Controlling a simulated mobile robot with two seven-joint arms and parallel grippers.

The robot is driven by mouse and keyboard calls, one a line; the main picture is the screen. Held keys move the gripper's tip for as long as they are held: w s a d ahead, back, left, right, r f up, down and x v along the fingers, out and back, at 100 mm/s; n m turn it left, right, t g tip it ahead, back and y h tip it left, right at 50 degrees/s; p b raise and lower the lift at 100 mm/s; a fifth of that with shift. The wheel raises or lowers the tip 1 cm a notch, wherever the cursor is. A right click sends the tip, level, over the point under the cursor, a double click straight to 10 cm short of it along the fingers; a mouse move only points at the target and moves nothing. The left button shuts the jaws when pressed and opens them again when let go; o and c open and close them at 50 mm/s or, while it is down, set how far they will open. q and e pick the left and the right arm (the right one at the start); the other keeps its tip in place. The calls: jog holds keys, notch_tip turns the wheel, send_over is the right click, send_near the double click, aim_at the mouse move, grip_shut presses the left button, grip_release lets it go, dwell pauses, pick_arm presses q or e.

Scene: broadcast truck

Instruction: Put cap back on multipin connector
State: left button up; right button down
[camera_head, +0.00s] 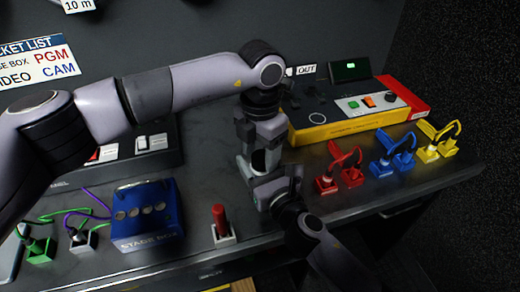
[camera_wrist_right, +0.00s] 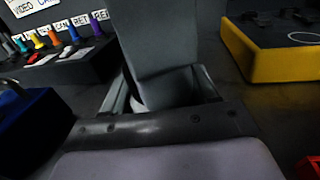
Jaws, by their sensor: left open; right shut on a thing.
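My left gripper (camera_head: 257,150) reaches down from above at the middle of the bench in the head view, its jaws open. My right gripper (camera_head: 266,172) comes from the lower right and meets it, shut on a small pale grey piece (camera_head: 261,160). The two grippers overlap, so most of this piece is hidden. I cannot tell whether it is the cap or the connector. In the right wrist view, a large grey block fills the centre above my right gripper (camera_wrist_right: 163,108), and the held piece shows only as a dark shape.
A blue stage box (camera_head: 146,228) and a red plug (camera_head: 220,218) on a white base stand left of the grippers. A yellow-and-red panel (camera_head: 345,127) lies behind right. Red (camera_head: 340,168), blue (camera_head: 392,158) and yellow (camera_head: 438,142) cable plugs line the right edge.

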pick_arm(q)
jog(key=shift+s+d, duration=0.35)
jog(key=shift+d, duration=0.05)
notch_tip(320, 180, up, 12)
jog(key=shift+w+a, duration=0.3)
jog(key=shift+a, duration=0.05)
pick_arm(e)
jog(key=shift+c, duration=1.1)
grip_release()
jog(key=shift+v, duration=3.6)
pick_arm(q)
jog(key=shift+s, duration=0.1)
pick_arm(e)
jog(key=shift+s, duration=0.1)
